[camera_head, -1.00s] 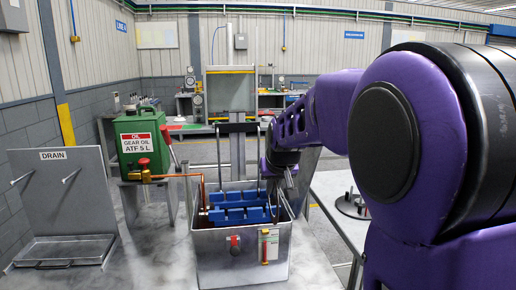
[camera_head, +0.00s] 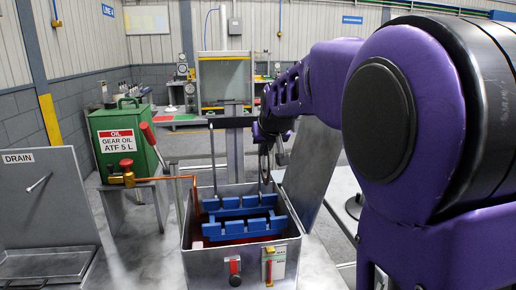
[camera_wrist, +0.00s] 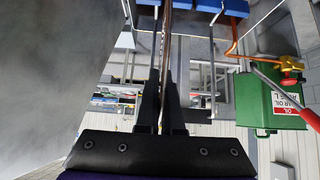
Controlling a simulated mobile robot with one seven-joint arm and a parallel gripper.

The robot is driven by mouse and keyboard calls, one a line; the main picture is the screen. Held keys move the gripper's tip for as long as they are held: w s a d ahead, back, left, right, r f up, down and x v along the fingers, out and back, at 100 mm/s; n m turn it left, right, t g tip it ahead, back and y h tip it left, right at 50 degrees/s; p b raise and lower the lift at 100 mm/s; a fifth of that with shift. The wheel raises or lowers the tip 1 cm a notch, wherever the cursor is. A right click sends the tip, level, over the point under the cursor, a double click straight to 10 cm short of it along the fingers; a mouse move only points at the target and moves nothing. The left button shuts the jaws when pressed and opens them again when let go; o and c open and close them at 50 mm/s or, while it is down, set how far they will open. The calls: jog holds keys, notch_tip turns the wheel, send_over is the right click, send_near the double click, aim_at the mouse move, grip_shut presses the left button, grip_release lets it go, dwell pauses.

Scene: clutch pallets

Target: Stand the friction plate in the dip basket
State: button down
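The dip basket (camera_head: 240,227) is a pair of blue notched racks hung on thin rods inside an open grey metal tank (camera_head: 236,262). My gripper (camera_head: 272,152) is above the back right of the tank. In the wrist view my gripper (camera_wrist: 163,80) has its two dark fingers close together on a thin edge-on piece, which I take for the friction plate (camera_wrist: 167,30). In the head view the plate (camera_head: 264,165) is a narrow, upright ring below the gripper, seen nearly edge-on. The blue racks (camera_wrist: 208,5) show at the wrist view's top edge.
A green oil can (camera_head: 122,140) stands left of the tank. A pipe with a brass valve (camera_head: 127,178) runs towards the tank. A drain tray (camera_head: 45,262) with a back panel is at far left. A grey sloping panel (camera_head: 312,165) stands close right of the gripper.

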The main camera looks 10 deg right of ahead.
jog(key=shift+f+b, duration=2.65)
jog(key=shift+f, duration=3.15)
jog(key=c, duration=1)
grip_release()
notch_tip(320, 180, up, 8)
jog(key=p, duration=0.5)
